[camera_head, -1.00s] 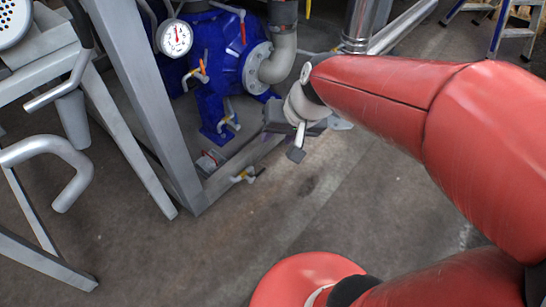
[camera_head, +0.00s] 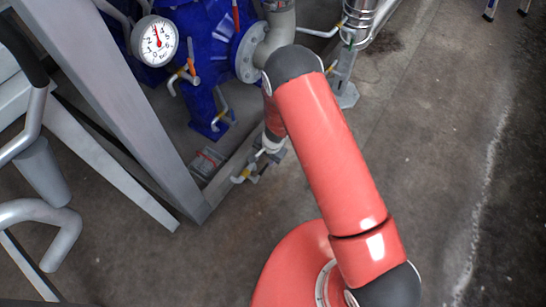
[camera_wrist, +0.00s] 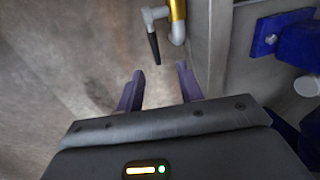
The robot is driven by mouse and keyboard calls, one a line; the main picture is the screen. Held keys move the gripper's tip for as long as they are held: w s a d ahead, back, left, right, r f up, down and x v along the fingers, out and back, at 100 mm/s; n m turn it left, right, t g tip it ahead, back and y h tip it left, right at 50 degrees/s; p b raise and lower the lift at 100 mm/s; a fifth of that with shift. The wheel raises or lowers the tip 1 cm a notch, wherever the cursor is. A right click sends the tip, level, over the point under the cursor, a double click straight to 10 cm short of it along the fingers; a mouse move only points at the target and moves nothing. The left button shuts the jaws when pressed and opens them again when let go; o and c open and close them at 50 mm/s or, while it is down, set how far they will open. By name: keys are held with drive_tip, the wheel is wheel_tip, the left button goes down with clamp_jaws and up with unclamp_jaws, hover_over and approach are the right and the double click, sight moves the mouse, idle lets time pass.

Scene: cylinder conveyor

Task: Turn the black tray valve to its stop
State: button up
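The black tray valve shows in the wrist view as a yellow body (camera_wrist: 177,10) on a grey pipe, with a black lever (camera_wrist: 154,46) that points down the picture toward my gripper. My gripper (camera_wrist: 159,82) is open there, its two dark fingers apart and nothing between them. The lever's tip is just beyond the gap between the fingertips, apart from both. In the head view the valve (camera_head: 239,178) sits low on the tray's edge. My gripper (camera_head: 262,160) is beside it, small and partly hidden by my arm, and the lever is hard to make out.
A grey metal tray edge (camera_head: 225,178) runs by the valve. A blue pump (camera_head: 205,60) with other small valves and a pressure gauge (camera_head: 155,41) stand behind it. A grey frame leg (camera_head: 120,105) is to the left.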

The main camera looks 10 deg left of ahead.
sight(264, 169)
drive_tip(key=x, duration=0.6)
drive_tip(key=d+x, duration=0.1)
drive_tip(key=x, duration=0.2)
drive_tip(key=shift+s+a+f, duration=0.1)
drive_tip(key=shift+s+f, duration=0.05)
drive_tip(key=shift+f, duration=0.2)
clamp_jaws()
